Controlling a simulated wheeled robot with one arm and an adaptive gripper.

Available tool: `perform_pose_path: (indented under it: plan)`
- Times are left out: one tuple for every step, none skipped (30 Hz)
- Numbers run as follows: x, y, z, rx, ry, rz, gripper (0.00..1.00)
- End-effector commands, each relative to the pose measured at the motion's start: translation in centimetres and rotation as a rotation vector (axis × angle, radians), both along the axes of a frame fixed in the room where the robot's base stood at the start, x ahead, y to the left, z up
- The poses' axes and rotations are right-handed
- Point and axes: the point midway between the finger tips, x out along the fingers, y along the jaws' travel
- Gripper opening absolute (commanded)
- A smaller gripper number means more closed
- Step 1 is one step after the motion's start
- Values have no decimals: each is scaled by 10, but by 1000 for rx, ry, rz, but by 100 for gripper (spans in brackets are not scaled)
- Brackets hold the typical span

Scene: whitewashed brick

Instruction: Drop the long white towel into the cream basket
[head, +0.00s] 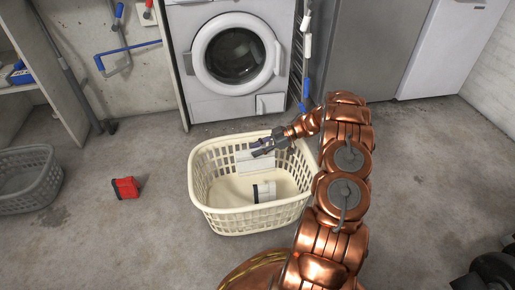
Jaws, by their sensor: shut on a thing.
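The cream basket (249,222) stands on the concrete floor in front of the washing machine. My gripper (258,148) reaches in from the right over the basket's back part. It is shut on the long white towel (246,162), which hangs below the fingers against the pale back wall of the basket. Its outline is hard to separate from the basket, and I cannot tell whether its lower end touches the bottom.
A small white and black item (264,192) lies in the basket. A red and black object (125,187) is on the floor to the left, near a grey basket (24,181). The washing machine (231,58) stands behind. Floor between the baskets is mostly clear.

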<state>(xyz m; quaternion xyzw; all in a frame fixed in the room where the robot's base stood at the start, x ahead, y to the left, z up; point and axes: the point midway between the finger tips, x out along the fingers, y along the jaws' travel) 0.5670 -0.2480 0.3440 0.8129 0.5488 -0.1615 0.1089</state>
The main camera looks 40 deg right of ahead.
Motion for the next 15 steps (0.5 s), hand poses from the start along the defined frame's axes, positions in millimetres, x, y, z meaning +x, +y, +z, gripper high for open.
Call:
perform_pose_path:
  plan:
    - [0, 0, 1, 1, -1, 0, 0]
    - [0, 0, 1, 1, 0, 0, 32]
    - [0, 0, 1, 1, 0, 0, 36]
    - [0, 0, 1, 0, 0, 0, 39]
    - [0, 0, 1, 0, 0, 0, 42]
    - [0, 0, 1, 0, 0, 0, 46]
    - [0, 0, 1, 0, 0, 0, 49]
    - [0, 0, 1, 0, 0, 0, 52]
    - [0, 0, 0, 0, 0, 0, 57]
    - [0, 0, 0, 0, 0, 0, 60]
    - [0, 0, 0, 0, 0, 0, 60]
    - [0, 0, 0, 0, 0, 0, 60]
    - [0, 0, 0, 0, 0, 0, 60]
    - [0, 0, 0, 0, 0, 0, 60]
    - [0, 0, 0, 0, 0, 0, 60]
